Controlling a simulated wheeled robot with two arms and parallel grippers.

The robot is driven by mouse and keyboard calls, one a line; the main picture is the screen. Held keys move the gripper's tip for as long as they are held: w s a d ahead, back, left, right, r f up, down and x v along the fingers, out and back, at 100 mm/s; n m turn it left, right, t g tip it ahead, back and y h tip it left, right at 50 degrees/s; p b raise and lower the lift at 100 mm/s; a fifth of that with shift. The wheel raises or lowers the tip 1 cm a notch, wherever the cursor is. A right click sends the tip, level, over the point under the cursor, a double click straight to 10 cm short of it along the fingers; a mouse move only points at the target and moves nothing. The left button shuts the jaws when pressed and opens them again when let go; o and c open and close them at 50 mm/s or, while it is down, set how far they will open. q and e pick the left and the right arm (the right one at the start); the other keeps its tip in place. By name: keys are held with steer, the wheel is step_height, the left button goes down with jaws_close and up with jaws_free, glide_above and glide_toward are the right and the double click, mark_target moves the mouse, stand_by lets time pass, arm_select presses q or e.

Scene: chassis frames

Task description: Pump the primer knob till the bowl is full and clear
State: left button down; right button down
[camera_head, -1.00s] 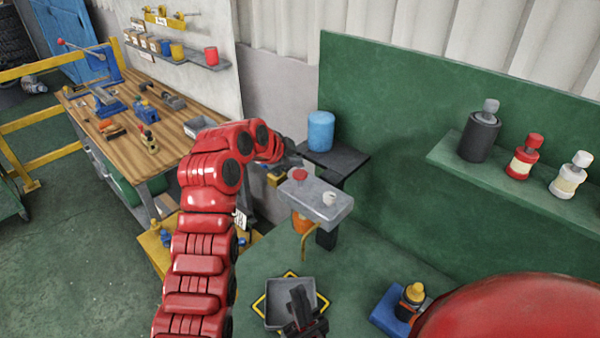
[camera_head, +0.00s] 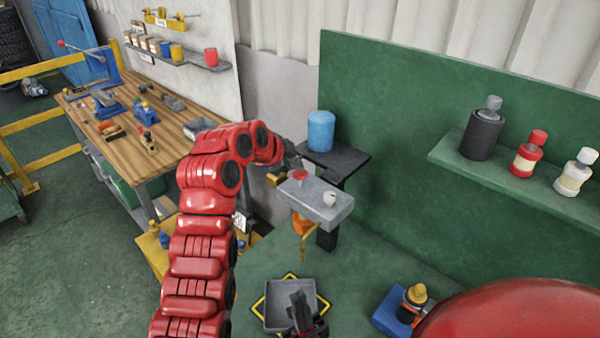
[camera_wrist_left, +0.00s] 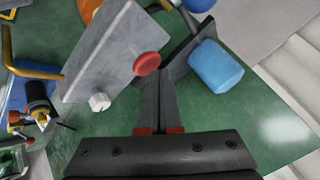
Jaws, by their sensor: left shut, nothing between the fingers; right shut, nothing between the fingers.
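The red primer knob (camera_head: 299,175) sits on top of the grey filter head (camera_head: 335,212), beside a white knob (camera_head: 330,198). The orange bowl (camera_head: 301,224) hangs under the head, partly hidden; I cannot tell its level or clarity. My left gripper (camera_head: 291,164) is shut and empty at the red knob. In the left wrist view the red knob (camera_wrist_left: 147,64) is just off the fingertips; I cannot tell whether they touch. My right gripper (camera_head: 299,304) is shut and empty, over a grey tray (camera_head: 278,291).
A blue cylinder (camera_head: 320,131) stands on a dark bracket behind the head. A bent brass tube (camera_head: 311,243) hangs below the head. Several bottles stand on the green shelf (camera_head: 450,157).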

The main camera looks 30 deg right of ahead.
arm_select(q)
steer(key=shift+f+b, duration=0.65)
steer(key=shift+f, duration=0.35)
stand_by(0.5)
stand_by(0.4)
steer(key=shift+s+r+b, duration=0.2)
steer(key=shift+r+b, duration=0.1)
steer(key=shift+r, duration=1.15)
